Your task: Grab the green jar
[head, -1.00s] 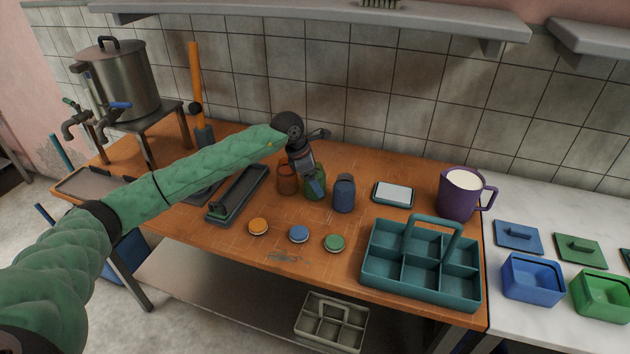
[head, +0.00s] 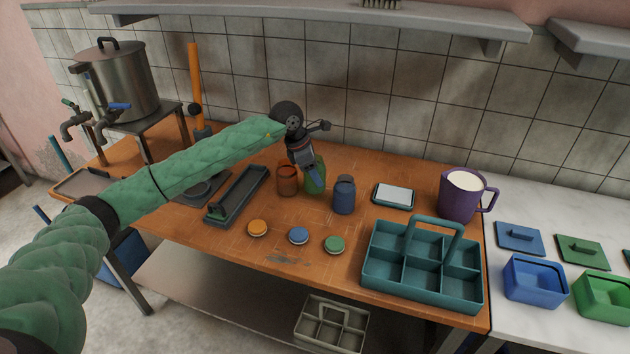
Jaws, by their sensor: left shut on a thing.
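The green jar (head: 318,180) stands between the orange jar (head: 288,181) and the blue jar (head: 344,196) on the wooden worktop, upright as far as I can see. My left gripper (head: 312,178) comes down over it from above and is shut on it. The gripper hides part of the jar's front and top. Whether the jar touches the worktop is hard to tell. My right gripper is out of view.
Orange (head: 258,228), blue (head: 298,235) and green (head: 335,244) lids lie in front of the jars. A teal divided caddy (head: 372,282), a white-topped tray (head: 394,195) and a purple jug (head: 457,205) stand to the right. A long dark tray (head: 225,208) lies to the left.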

